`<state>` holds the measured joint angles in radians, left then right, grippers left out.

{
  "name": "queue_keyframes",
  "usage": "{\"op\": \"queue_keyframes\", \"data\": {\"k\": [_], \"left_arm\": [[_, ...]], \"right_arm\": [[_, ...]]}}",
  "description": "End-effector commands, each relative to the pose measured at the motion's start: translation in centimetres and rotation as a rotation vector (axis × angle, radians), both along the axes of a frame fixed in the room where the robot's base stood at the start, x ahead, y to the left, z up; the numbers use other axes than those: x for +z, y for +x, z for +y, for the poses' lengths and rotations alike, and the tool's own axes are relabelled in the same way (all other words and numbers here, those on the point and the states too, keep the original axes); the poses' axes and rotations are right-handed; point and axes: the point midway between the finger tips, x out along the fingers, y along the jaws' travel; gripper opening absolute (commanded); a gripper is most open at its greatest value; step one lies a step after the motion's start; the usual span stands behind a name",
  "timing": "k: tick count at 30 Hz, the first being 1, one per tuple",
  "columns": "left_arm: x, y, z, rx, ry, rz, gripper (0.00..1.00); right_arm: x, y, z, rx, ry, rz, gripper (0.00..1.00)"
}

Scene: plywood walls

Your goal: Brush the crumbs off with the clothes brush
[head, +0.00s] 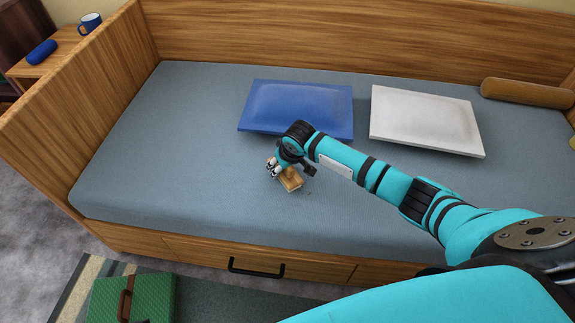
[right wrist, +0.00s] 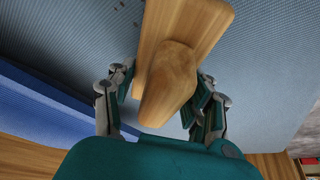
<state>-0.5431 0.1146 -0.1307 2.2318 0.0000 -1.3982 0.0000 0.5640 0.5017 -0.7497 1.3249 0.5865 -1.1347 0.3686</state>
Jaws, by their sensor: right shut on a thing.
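The clothes brush (head: 290,180) has a light wooden back and handle. My right gripper (head: 276,168) is shut on it, low over the grey-blue mattress (head: 180,150) of the daybed. In the right wrist view the brush (right wrist: 180,65) stands between the two fingers of the gripper (right wrist: 160,100), its handle toward the camera. Several small dark crumbs (right wrist: 117,8) lie on the mattress left of the brush in that view. I cannot tell whether the bristles touch the mattress. My left gripper is not in view.
A blue cushion (head: 295,105) and a white cushion (head: 425,118) lie behind the gripper, with a brown bolster (head: 528,92) at right. Wooden panels (head: 70,100) border the bed. A green case (head: 135,295) stands in front. The mattress's left part is clear.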

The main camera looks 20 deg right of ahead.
Motion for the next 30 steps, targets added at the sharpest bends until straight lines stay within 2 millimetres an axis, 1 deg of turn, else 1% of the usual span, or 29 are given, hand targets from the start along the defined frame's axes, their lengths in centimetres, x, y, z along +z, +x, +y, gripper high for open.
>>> {"op": "queue_keyframes", "data": {"k": [12,21,24,30], "left_arm": [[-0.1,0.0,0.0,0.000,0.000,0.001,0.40],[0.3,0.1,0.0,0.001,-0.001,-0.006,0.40],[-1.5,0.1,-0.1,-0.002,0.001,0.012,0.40],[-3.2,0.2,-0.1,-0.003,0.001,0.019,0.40]], "right_arm": [[-0.3,1.6,2.8,0.001,0.002,-0.001,0.26],[-0.4,1.6,3.3,0.002,0.001,0.003,0.26],[-0.3,1.4,3.4,0.002,0.001,0.004,0.26],[-0.4,1.0,3.6,0.001,0.002,0.006,0.26]]}}
